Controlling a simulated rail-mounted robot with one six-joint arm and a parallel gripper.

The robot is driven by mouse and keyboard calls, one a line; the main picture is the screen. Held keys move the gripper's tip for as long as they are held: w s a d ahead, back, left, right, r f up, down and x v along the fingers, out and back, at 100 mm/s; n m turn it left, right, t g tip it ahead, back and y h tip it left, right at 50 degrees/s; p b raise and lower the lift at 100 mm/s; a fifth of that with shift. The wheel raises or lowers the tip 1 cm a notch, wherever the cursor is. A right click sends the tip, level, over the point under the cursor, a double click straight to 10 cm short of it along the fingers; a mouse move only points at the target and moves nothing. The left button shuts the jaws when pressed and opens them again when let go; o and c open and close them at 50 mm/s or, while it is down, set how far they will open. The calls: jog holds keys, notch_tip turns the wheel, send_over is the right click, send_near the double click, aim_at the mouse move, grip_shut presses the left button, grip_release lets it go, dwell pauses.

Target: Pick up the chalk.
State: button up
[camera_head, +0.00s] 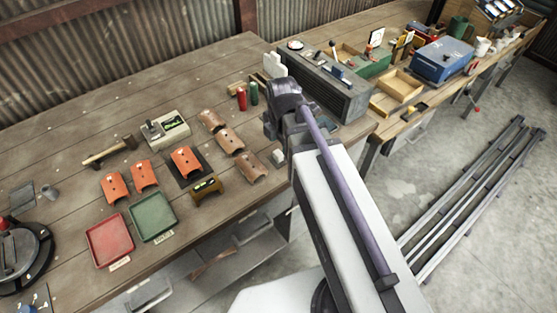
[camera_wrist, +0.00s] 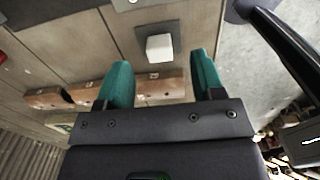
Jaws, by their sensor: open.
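A small white block, which looks like the chalk (camera_wrist: 159,46), lies on a dark grey square pad (camera_wrist: 145,36) in the wrist view. In the head view the small white block (camera_head: 278,156) sits near the bench's front edge, just left of my arm. My gripper (camera_wrist: 162,76) is open, its two green fingers spread apart with nothing between them. The chalk shows between the finger lines but beyond the tips, apart from both. In the head view the fingers are hidden by my wrist and arm.
Brown curved tiles (camera_head: 230,140) lie close left of the chalk. A dark grey slatted box (camera_head: 325,88) stands behind my wrist. Orange tiles (camera_head: 143,173), a red tray (camera_head: 109,240) and a green tray (camera_head: 153,216) lie further left. The bench (camera_head: 90,105) is clear at the back left.

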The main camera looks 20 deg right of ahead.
aim_at(280, 152)
notch_tip(280, 152, down, 5)
jog(key=b, duration=0.4)
jog(key=shift+w+a+f, duration=0.1)
jog(key=shift+r, duration=0.2)
jog(key=shift+c, duration=0.2)
jog(key=c, duration=0.9)
